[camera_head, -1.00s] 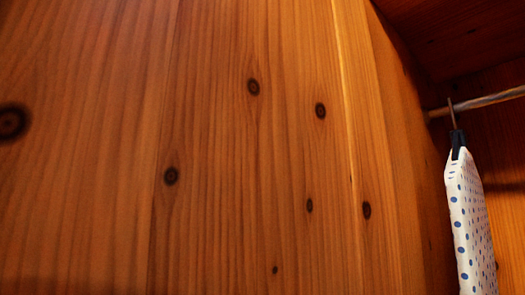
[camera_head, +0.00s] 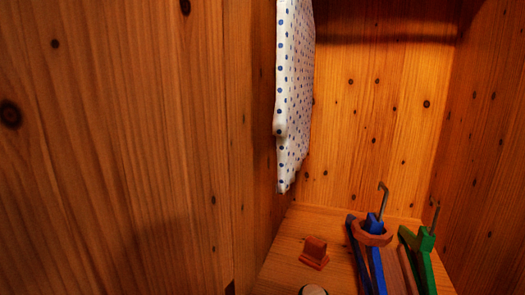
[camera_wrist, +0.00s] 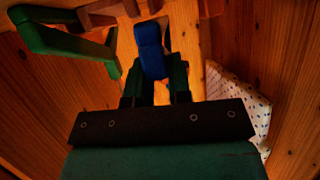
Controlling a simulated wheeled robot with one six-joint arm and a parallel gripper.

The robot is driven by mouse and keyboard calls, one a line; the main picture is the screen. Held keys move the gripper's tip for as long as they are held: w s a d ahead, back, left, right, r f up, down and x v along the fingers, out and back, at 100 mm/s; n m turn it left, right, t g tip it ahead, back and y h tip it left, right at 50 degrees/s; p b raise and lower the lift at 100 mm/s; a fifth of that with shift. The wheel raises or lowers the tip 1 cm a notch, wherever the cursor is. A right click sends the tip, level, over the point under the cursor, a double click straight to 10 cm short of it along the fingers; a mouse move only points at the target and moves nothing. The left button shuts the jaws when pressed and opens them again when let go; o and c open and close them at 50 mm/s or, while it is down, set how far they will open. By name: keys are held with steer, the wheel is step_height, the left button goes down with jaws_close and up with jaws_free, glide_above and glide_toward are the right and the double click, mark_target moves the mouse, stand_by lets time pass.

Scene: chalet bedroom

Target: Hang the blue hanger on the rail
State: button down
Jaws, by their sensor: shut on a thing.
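The blue hanger (camera_head: 375,262) is low in the wardrobe in the head view, its metal hook pointing up. A reddish-brown ring-shaped piece (camera_head: 373,238) shows around or in front of its neck. In the wrist view my gripper (camera_wrist: 156,78) is shut on the blue hanger (camera_wrist: 151,52), whose blue part shows between the fingers. My gripper is not clearly visible in the head view. The lower part of the hanger is cut off by the frame. The rail is out of view now.
A green hanger (camera_head: 424,255) stands close right of the blue one; it also shows in the wrist view (camera_wrist: 65,38). A dotted white cloth (camera_head: 293,95) hangs at left; it is in the wrist view (camera_wrist: 240,98). A small reddish-brown block (camera_head: 314,252) sits on the wardrobe floor (camera_head: 290,245).

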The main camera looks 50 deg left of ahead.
steer(key=s+d+b, duration=0.4)
steer(key=s+b, duration=0.1)
steer(key=s, duration=0.1)
steer(key=shift+s+b, duration=0.2)
steer(key=shift+b, duration=0.15)
steer(key=shift+w+r, duration=0.1)
steer(key=w+a+p, duration=0.1)
steer(key=w+p, duration=0.1)
steer(key=w+a+p, duration=0.3)
steer(key=w+p, duration=0.2)
steer(key=shift+w+a+r, duration=0.1)
steer(key=shift+a, duration=0.2)
steer(key=shift+w+a, duration=0.15)
steer(key=shift+w, duration=0.15)
steer(key=shift+s+f, duration=0.1)
steer(key=shift+f, duration=0.1)
